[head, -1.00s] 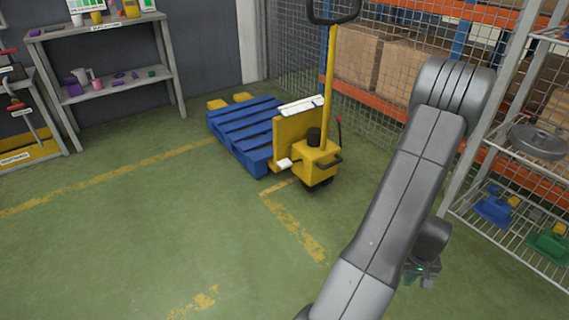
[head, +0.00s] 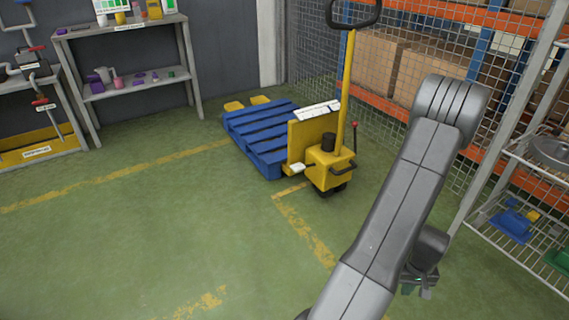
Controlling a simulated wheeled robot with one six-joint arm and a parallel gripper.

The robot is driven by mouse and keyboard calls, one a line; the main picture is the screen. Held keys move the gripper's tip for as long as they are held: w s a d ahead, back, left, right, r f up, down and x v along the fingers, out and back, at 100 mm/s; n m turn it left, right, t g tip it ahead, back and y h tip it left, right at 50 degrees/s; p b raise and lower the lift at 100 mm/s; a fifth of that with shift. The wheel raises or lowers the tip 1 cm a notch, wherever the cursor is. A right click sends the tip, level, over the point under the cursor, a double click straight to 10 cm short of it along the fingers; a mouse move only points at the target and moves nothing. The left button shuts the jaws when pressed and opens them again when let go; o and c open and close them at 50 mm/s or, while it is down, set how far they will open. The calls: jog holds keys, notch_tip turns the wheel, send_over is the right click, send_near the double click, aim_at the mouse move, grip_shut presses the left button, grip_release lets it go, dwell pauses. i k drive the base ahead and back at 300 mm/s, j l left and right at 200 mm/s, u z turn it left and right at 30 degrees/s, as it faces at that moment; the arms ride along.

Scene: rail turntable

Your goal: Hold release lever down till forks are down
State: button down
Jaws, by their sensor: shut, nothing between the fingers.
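A yellow pallet jack (head: 325,167) stands on the green floor, its tall handle (head: 348,80) upright with a black loop grip on top. A small lever with a red knob (head: 354,125) sticks up on the right side of its body; I take it for the release lever. The forks run under a blue pallet (head: 262,135), and their yellow tips (head: 246,103) show at its far end. I cannot tell how high they are. My gripper (head: 418,290) is at the lower right, partly behind my arm, shut and empty, well apart from the jack.
A mesh fence and an orange rack with boxes (head: 425,75) stand behind the jack. A wire shelf (head: 520,225) with blue and green items is at the right. A grey shelf (head: 125,85) and a workbench (head: 40,150) are at the left. The floor in front is clear.

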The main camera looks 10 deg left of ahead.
aim_at(298, 167)
jog(key=i+u, duration=0.4)
jog(key=i+j+u, duration=0.1)
jog(key=u, duration=0.25)
jog(key=i+l+u, duration=0.15)
jog(key=i+u, duration=0.25)
jog(key=i+l+u, duration=0.1)
jog(key=i+l, duration=0.3)
jog(key=i, duration=0.2)
jog(key=i+l, duration=0.45)
jog(key=i, duration=0.15)
jog(key=u, duration=0.05)
